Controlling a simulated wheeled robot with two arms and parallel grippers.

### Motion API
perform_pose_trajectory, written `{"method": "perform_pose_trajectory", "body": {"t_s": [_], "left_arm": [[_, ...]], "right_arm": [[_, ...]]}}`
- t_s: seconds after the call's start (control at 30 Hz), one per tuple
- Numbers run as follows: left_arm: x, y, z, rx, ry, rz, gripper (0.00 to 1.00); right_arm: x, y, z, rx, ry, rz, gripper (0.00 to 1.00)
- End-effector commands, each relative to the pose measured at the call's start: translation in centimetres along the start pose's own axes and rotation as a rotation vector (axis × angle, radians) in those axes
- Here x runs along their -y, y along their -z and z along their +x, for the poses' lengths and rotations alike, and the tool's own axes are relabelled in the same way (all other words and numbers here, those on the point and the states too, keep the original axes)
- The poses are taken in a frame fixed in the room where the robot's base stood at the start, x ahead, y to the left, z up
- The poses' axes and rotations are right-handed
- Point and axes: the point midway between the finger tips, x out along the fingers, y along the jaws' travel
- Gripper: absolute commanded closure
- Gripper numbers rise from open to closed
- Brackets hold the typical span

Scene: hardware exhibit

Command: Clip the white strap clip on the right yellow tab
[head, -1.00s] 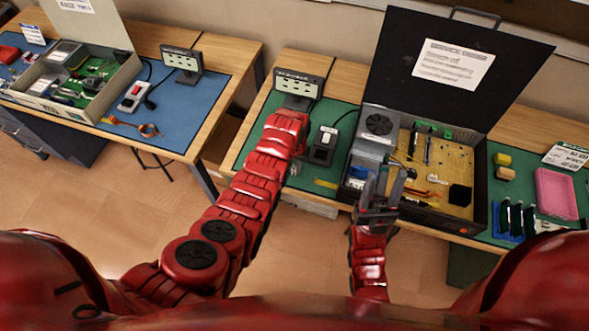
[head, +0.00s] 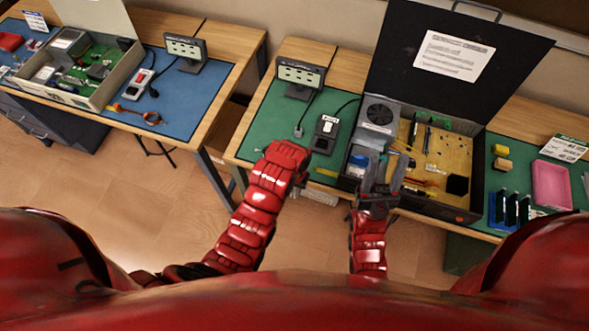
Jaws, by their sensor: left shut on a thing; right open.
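My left arm reaches in from the left and ends over the front of the green mat. The jaws of my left gripper are hidden behind its red segments. My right gripper (head: 381,166) is open, its two grey fingers spread over the left front part of the open black case (head: 465,212). A yellow strip (head: 326,172) lies at the mat's front edge left of the case. A small yellow piece (head: 402,147) shows inside the case. I cannot tell which piece is the right yellow tab. The white strap clip cannot be made out.
A black switch box (head: 326,137) and a display (head: 300,75) stand left of the case. Yellow blocks (head: 501,151) and a pink tray (head: 552,190) are at right. The blue-mat table (head: 190,110) is apart at left.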

Motion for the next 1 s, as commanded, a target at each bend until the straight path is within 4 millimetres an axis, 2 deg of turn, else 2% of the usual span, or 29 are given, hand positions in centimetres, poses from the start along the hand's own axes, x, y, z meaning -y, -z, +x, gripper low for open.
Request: {"method": "perform_pose_trajectory", "body": {"t_s": [0.03, 0.13, 0.27, 0.47, 0.7, 0.83, 1.0], "left_arm": [[-0.2, -0.8, -0.2, 0.002, 0.0, 0.001, 1.0], [-0.5, -1.4, -0.3, -0.002, 0.0, 0.002, 1.0], [-0.8, -0.6, 0.1, -0.002, 0.0, 0.0, 1.0], [-1.6, 4.4, 0.5, -0.003, -0.001, -0.004, 1.0], [-2.9, 10.2, -0.2, -0.002, -0.001, -0.003, 1.0], [-3.4, 12.2, -0.8, -0.004, -0.001, -0.001, 1.0], [-3.6, 13.1, -1.1, -0.001, 0.0, 0.001, 1.0]], "right_arm": [[0.0, 0.1, 0.6, 0.0, 0.0, 0.0, 0.5], [0.0, 0.1, 0.8, 0.0, 0.0, 0.0, 0.5], [0.0, 0.1, 0.7, 0.0, 0.0, 0.0, 0.5], [0.0, 0.0, -0.2, 0.0, 0.0, 0.0, 0.5], [0.1, -0.2, -1.1, 0.0, 0.0, 0.0, 0.5], [0.1, -0.2, -1.4, 0.0, 0.0, 0.0, 0.5], [0.1, -0.3, -1.6, 0.0, 0.0, 0.0, 0.5]]}}
